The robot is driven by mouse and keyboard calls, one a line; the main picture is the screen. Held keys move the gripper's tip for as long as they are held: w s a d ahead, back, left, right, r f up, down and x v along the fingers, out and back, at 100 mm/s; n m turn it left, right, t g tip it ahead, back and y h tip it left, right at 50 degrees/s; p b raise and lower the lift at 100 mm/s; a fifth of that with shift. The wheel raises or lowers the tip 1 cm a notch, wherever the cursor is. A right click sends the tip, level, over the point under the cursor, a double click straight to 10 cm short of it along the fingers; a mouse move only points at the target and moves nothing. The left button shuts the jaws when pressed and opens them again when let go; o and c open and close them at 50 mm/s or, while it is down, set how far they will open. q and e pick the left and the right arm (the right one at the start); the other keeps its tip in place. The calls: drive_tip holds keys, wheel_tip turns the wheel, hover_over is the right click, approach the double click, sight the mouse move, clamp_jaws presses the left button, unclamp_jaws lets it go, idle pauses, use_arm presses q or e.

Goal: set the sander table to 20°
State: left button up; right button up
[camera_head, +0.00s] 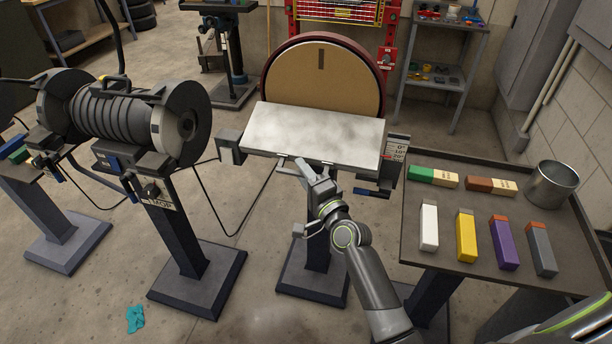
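The sander table (312,135) is a pale grey plate in front of the tan sanding disc (325,75). It slopes down toward me. A white angle scale (398,149) stands at its right end, with small marks reading 0°, 10° and 20°. A small red pointer shows near the lowest mark, but its exact reading is too small to tell. A lever with a blue grip (366,191) sits below the table's right end.
A dark side table (420,244) at the right holds several coloured blocks and a metal can (552,184). A bench grinder (125,112) on a pedestal stands at the left. A teal rag (135,319) lies on the floor. A cable hangs between grinder and sander.

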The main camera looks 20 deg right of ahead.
drive_tip(key=shift+s, duration=0.15)
drive_tip(key=b+v, duration=0.4)
drive_tip(key=v, duration=1.3)
drive_tip(key=shift+d+f, duration=0.1)
